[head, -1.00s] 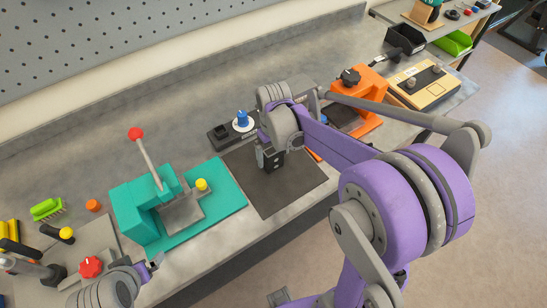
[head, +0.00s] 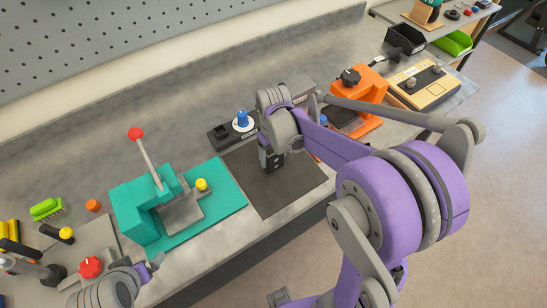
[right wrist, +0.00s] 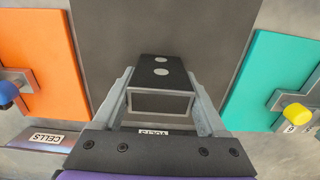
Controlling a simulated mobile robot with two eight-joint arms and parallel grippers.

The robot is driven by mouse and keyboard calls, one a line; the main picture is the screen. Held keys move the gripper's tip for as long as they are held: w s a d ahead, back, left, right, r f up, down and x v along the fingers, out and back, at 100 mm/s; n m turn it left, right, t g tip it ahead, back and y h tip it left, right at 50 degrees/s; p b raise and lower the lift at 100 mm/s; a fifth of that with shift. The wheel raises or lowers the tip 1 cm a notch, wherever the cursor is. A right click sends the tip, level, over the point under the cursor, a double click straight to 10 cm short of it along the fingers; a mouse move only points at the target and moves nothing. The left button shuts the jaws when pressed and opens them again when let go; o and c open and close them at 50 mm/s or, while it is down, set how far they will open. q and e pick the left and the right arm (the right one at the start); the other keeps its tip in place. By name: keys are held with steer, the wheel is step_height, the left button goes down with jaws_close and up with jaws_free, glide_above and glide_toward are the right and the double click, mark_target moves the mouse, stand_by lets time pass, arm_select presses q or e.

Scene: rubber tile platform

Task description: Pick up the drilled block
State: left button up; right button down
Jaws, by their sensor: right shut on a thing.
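The drilled block (right wrist: 160,74) is dark, with two pale round holes on its upper face and a light-edged frame on its near end in the right wrist view. My right gripper (right wrist: 162,100) is shut on it, one finger along each side. In the head view my right gripper (head: 270,160) is over the dark mat (head: 285,190), and the block is mostly hidden by it. I cannot tell whether the block touches the mat. My left gripper (head: 153,265) is at the lower left, away from the block; its jaw gap is too small to judge.
A teal fixture (head: 140,205) with a red-knobbed lever stands left of the mat. An orange fixture (head: 368,85) is to the right. A grey-black unit with a blue knob (head: 242,118) is behind. The mat's front half is clear.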

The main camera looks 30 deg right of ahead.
step_height(320, 180, up, 10)
steer(key=shift+f+p, duration=0.1)
steer(key=shift+p, duration=0.2)
stand_by(0.3)
